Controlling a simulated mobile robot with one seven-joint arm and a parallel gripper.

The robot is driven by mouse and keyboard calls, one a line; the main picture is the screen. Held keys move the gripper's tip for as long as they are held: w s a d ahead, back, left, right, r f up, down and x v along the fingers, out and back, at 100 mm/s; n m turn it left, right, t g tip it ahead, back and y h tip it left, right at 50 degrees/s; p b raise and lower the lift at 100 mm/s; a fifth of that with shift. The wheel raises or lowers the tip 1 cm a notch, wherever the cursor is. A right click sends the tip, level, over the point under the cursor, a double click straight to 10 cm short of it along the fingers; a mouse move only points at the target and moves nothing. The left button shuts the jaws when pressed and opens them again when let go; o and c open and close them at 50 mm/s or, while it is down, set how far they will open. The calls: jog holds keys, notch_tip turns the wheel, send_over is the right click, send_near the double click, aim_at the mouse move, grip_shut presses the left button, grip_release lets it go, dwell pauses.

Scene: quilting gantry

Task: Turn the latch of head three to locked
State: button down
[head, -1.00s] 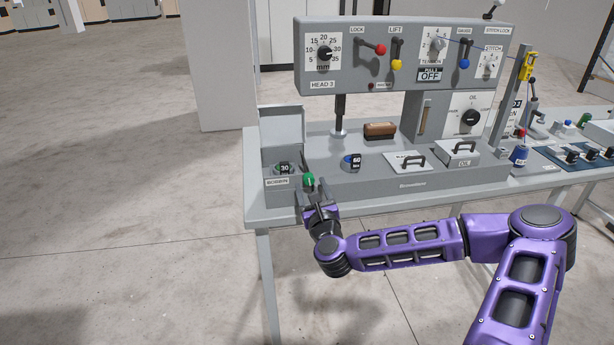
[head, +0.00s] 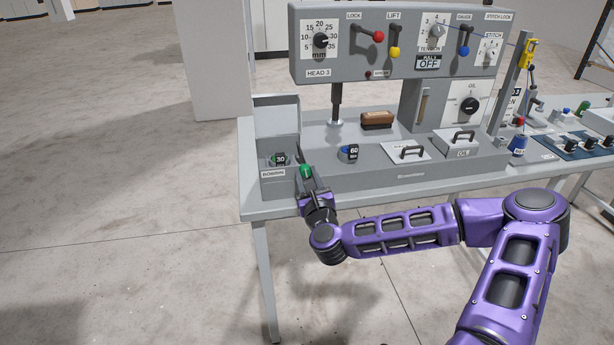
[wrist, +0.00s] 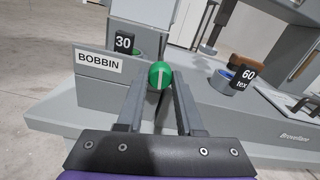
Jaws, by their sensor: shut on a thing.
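Head three is the grey panel (head: 420,75) labelled HEAD 3. Its lever labelled LOCK ends in a red ball knob (head: 377,37), pointing down and to the right. At the front left of the base, beside the bobbin box (head: 273,187), is a green ball knob (head: 306,170). In the wrist view the green knob (wrist: 160,75) has a white line on its face. My gripper (head: 308,177) is shut on this green knob, with one finger on each side. The knob's stem is hidden. The red knob is apart from my gripper.
A blue spool (head: 349,154) marked 60 sits on the base right of my gripper. A spool marked 30 (head: 279,159) sits in the bobbin box, whose grey lid stands open. Two handled covers (head: 408,152) and a wooden-backed brush (head: 377,120) are further right.

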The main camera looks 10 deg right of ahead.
jog(key=shift+n, duration=0.3)
jog(key=n, duration=0.3)
jog(key=shift+n, duration=0.3)
jog(key=n, duration=0.3)
jog(key=shift+n, duration=0.3)
jog(key=n+b, duration=0.1)
jog(key=n, duration=0.3)
jog(key=shift+n+b, duration=0.95)
jog(key=shift+n, duration=1.15)
jog(key=c, duration=0.5)
grip_release()
jog(key=shift+c, duration=0.2)
